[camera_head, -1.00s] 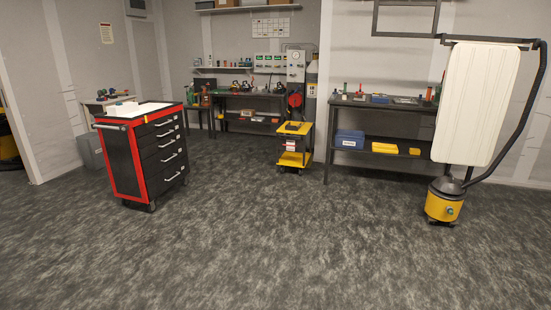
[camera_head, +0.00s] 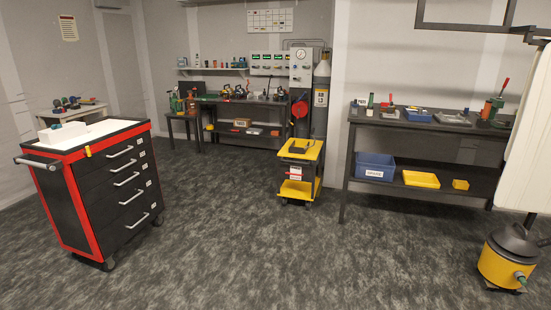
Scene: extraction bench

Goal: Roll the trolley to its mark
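Two wheeled things stand on the carpet. A red and black tool trolley (camera_head: 100,190) with several drawers, a push handle and a white top surface stands at the left. A small yellow cart (camera_head: 301,150) with an upper tray and a lower shelf stands in the middle, in front of the back bench. I cannot tell which one the task means. No floor mark can be made out. Neither of my grippers is in view.
A bench (camera_head: 430,128) with a blue bin (camera_head: 375,167) and yellow trays stands right. A yellow vacuum (camera_head: 507,262) and a white panel (camera_head: 530,150) are at the right edge. Another bench (camera_head: 262,104) is at the back. The carpet (camera_head: 270,260) in front is clear.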

